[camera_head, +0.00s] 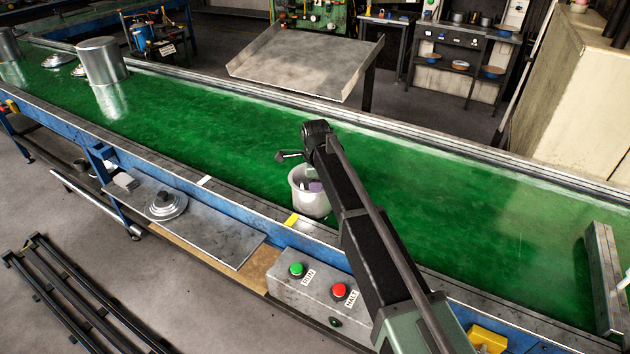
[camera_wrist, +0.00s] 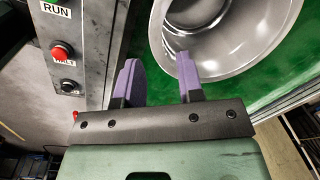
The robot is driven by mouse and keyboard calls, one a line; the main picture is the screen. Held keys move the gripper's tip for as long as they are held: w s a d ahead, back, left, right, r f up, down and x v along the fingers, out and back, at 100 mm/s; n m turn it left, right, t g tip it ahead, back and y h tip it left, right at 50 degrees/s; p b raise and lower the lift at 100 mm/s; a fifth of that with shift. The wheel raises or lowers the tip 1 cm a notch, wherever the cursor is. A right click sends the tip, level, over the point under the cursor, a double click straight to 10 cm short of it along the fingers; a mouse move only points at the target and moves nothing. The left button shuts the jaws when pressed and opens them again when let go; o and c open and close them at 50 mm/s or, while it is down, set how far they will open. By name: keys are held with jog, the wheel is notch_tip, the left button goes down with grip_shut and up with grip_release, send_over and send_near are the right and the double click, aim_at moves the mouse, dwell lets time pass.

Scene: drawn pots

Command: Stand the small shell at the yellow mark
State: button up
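The small shell (camera_head: 309,190), a pale metal pot with an open top, stands upright on the green belt near its front edge. It also shows in the wrist view (camera_wrist: 230,35), where I look into its mouth. The yellow mark (camera_head: 292,219) is on the belt's front rail, just left of and in front of the shell. My gripper (camera_wrist: 157,62) has purple fingers set apart. In the wrist view the right finger overlaps the shell's opening and the left finger is outside its rim. Contact with the wall cannot be told.
A large metal shell (camera_head: 101,62) stands at the far left of the green belt (camera_head: 450,210), with lids near it. A control box (camera_head: 318,287) with green and red buttons sits in front. A side shelf (camera_head: 215,228) holds a lid. The belt's middle is clear.

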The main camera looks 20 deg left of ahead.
notch_tip(320, 180, up, 5)
jog(key=shift+s+d+f+p, duration=0.1)
jog(key=shift+s+f+p, duration=0.1)
jog(key=shift+p, duration=1.05)
jog(key=shift+f, duration=0.1)
jog(key=shift+f, duration=0.1)
